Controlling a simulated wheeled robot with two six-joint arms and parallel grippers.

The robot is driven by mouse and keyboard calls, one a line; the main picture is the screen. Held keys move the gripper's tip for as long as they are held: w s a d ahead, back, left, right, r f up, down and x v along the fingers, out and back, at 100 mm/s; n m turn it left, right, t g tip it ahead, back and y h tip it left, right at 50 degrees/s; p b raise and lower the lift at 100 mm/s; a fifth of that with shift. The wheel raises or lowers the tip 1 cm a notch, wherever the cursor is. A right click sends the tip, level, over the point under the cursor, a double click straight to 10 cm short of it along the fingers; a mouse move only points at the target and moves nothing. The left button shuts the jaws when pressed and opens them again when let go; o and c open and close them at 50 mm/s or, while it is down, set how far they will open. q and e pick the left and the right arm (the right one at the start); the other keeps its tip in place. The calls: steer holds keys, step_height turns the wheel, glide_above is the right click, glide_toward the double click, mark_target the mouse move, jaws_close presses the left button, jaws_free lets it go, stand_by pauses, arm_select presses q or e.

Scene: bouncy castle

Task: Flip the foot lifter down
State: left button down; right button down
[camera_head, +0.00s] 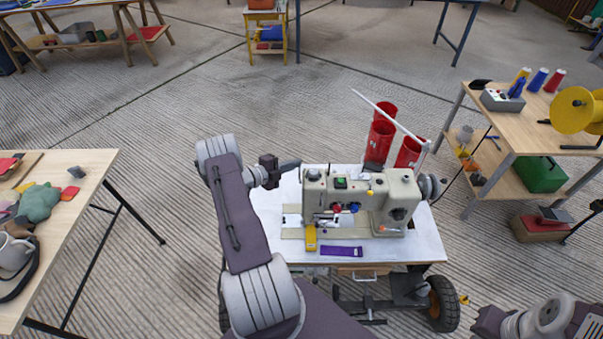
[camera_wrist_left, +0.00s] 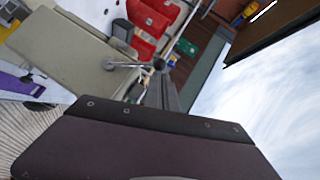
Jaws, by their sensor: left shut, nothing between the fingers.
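The beige sewing machine (camera_head: 350,200) stands on a white-topped table. My left gripper (camera_head: 288,164) is shut and empty, close beside the left end of the machine's head. In the left wrist view, the gripper's fingers (camera_wrist_left: 165,92) are together, close to a metal lever with a dark round knob (camera_wrist_left: 140,64). This lever sticks out from the beige machine body (camera_wrist_left: 62,48) and may be the foot lifter; it looks roughly level in that tilted picture. I cannot tell whether the fingers touch it. A dark part at the right edge may be my right gripper (camera_head: 580,222), largely cut off.
Red thread cones (camera_head: 381,140) stand behind the machine. A yellow piece (camera_head: 310,238) and a purple strip (camera_head: 341,251) lie in front of it. A wooden table (camera_head: 85,170) is at left, a workbench (camera_head: 525,125) at right. Open floor lies behind.

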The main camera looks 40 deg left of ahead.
arm_select(q)
steer(key=shift+w+a+f+b, duration=0.35)
steer(key=shift+w+a+b, duration=0.35)
steer(key=shift+b, duration=0.15)
steer(key=shift+w+a+f+b, duration=0.35)
steer(key=shift+w+a+b, duration=0.3)
steer(key=shift+b, duration=0.2)
steer(key=shift+w, duration=0.15)
steer(key=s+a+r+p, duration=0.2)
steer(key=s+r+p, duration=0.2)
steer(key=s+r, duration=0.4)
steer(key=shift+v, duration=0.95)
steer(key=shift+w+a, duration=0.1)
steer(key=shift+a, duration=0.1)
